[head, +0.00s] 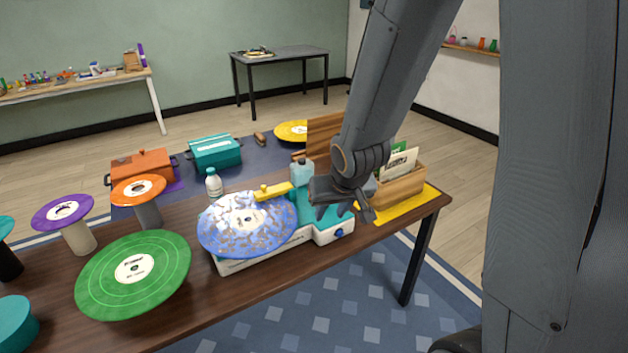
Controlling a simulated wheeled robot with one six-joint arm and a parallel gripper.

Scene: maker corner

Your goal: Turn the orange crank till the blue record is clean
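The blue record (246,222) lies on a white and teal cleaning machine (262,258) on the wooden table. Brownish-grey patches of dirt cover much of its face. A yellow arm (273,191) reaches over the record's far edge. My gripper (343,212) is above the machine's right end, to the right of the record. Its fingers look spread, with nothing seen between them. I cannot clearly make out the orange crank; my gripper covers part of the machine's right end. A blue knob (339,233) shows on the machine's front, below my gripper.
A green record (134,274) and stands with purple (63,212) and orange (138,189) records are at left. A white bottle (214,185) stands behind the blue record. A wooden crate (404,187) on a yellow mat (420,206) is close to my gripper's right.

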